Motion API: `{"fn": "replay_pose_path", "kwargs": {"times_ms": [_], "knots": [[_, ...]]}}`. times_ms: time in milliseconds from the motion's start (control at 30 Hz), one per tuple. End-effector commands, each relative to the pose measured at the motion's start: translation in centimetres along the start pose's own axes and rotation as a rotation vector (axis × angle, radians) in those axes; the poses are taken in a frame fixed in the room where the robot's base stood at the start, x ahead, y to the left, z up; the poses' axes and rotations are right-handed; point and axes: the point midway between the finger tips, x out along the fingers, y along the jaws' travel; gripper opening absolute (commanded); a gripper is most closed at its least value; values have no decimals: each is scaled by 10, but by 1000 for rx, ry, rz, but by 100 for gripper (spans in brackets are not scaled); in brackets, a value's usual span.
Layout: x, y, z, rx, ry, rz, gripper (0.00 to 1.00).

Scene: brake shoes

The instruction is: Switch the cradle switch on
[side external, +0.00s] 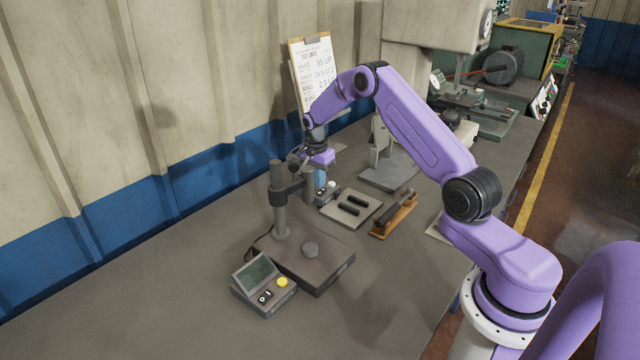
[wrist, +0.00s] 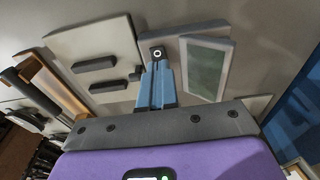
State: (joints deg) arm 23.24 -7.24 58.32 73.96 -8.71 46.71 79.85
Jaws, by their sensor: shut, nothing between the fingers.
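My gripper (side external: 321,177) has its blue fingers shut and empty, pointing down at the back of the bench. In the wrist view the shut fingers (wrist: 156,72) end right at a small round dark switch with a light ring (wrist: 157,54). The switch is on a grey box (wrist: 178,48) with a greenish screen (wrist: 206,68). I cannot tell whether the fingertips touch the switch, nor its on or off position. In the side view the grey box (side external: 327,194) is small and partly hidden below my gripper.
A pale plate (side external: 333,212) with two dark bars lies beside the box, with a wooden rack (side external: 394,217) to its right. A post stand (side external: 281,225) rises close by on the left. The bench's front left is clear.

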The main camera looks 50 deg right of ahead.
Motion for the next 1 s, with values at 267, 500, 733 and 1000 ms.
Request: {"fn": "replay_pose_path", "kwargs": {"times_ms": [267,500,733,1000], "knots": [[-61,-1,0,-1,2,-5,0],[-101,0,-1,0,2,-4,0],[-117,0,-1,0,2,-3,0],[-118,1,-1,0,2,-2,0]]}}
